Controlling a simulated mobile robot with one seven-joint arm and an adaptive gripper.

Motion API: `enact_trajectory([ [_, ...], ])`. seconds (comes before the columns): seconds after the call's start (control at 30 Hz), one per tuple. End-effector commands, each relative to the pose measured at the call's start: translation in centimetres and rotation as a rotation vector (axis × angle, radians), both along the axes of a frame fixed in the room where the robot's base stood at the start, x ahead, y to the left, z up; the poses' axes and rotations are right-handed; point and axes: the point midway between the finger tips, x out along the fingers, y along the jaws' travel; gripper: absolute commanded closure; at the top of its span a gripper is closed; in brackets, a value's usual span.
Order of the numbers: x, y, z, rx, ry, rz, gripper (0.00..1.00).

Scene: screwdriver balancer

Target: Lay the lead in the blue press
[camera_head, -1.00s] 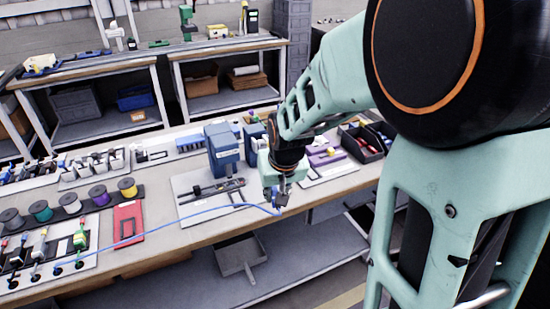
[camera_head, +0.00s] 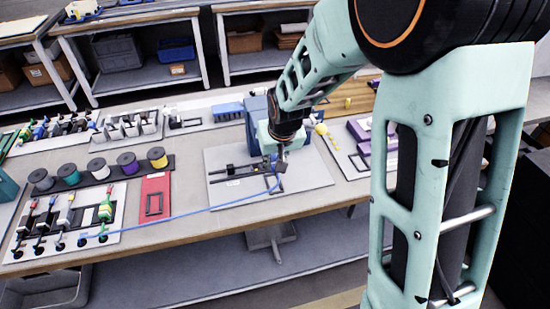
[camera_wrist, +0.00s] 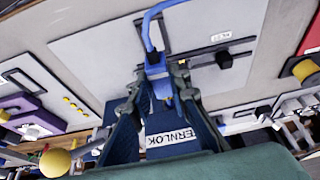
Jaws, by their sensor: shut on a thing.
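The blue lead (camera_head: 190,216) runs from the white board at left across the bench to my gripper (camera_head: 279,166). My gripper is shut on the lead's end, just above the grey plate and in front of the blue press. The blue press (camera_head: 257,108) stands at the plate's back, partly hidden by my arm. In the wrist view, the lead (camera_wrist: 149,35) loops down between the fingertips of my gripper (camera_wrist: 160,90). The labelled blue press (camera_wrist: 125,142) shows just beyond the fingers there. Whether the lead touches the press or the black fixture (camera_head: 238,170) is unclear.
A red plate (camera_head: 155,198), a row of spools (camera_head: 97,169) and the white board (camera_head: 70,222) with connectors lie to the left. Purple blocks (camera_head: 360,130) stand to the right. The bench's front edge is close to the grey plate.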

Motion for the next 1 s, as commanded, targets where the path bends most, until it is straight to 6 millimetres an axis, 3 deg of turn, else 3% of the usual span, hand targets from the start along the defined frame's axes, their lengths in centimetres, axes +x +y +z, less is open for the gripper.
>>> enact_trajectory([
  [0.37, 0.0, 0.0, -1.0, 0.000, 0.001, 0.000, 1.00],
  [0.8, 0.0, 0.0, -6.5, 0.000, 0.000, 0.000, 1.00],
  [1.0, 0.0, 0.0, -7.7, 0.000, 0.000, 0.000, 1.00],
])
